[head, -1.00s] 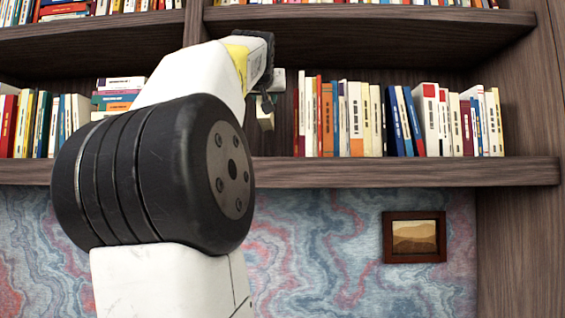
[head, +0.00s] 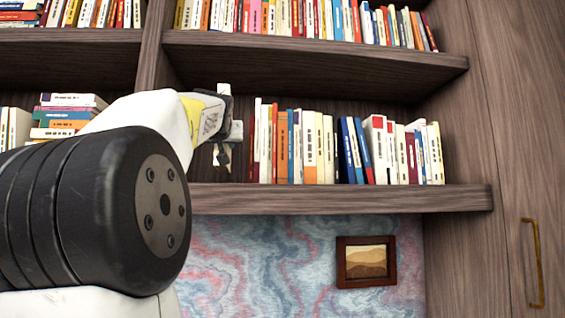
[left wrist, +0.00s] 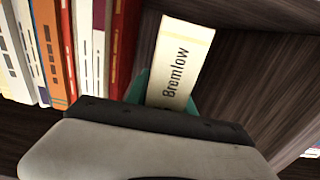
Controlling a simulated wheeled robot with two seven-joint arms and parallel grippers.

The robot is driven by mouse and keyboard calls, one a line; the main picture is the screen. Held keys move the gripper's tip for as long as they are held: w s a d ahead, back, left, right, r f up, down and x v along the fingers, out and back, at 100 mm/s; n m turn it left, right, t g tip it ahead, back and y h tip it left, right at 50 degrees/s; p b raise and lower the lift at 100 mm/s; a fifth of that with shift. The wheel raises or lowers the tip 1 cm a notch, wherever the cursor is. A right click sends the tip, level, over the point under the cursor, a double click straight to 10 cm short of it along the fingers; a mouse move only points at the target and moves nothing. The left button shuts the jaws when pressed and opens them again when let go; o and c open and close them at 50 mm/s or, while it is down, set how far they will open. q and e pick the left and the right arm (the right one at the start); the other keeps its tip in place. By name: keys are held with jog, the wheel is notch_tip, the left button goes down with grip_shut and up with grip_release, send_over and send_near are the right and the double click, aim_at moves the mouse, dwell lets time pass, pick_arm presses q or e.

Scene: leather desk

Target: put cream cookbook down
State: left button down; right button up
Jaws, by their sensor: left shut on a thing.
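The cream cookbook (left wrist: 180,62), with "Bremlow" on its spine, is held between the fingers of my left gripper (left wrist: 168,100) in the left wrist view. Its lower part is hidden by the gripper body. A dark red book (left wrist: 124,50) is close beside it on the left, with a narrow dark gap between. In the head view my left gripper (head: 224,148) is at the middle shelf, just left of the row of books, and hides most of the cookbook. My right gripper is not in view.
A row of upright books (head: 330,148) fills the middle shelf (head: 340,199) right of my gripper. Stacked books (head: 66,118) lie farther left. A board with more books is above. A framed picture (head: 366,262) hangs below. Dark wood right of the cookbook looks bare in the wrist view.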

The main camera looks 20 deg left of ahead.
aim_at(221, 171)
pick_arm(q)
jog(key=x, duration=0.3)
jog(key=shift+w+a, duration=0.15)
jog(key=shift+a, duration=0.35)
jog(key=shift+w+a+f, duration=0.2)
jog(key=shift+w+a, duration=0.05)
jog(key=shift+d+f, duration=0.1)
jog(key=shift+f, duration=1.5)
jog(key=shift+f, duration=0.15)
jog(key=c, duration=1.1)
grip_release()
jog(key=shift+f, duration=0.1)
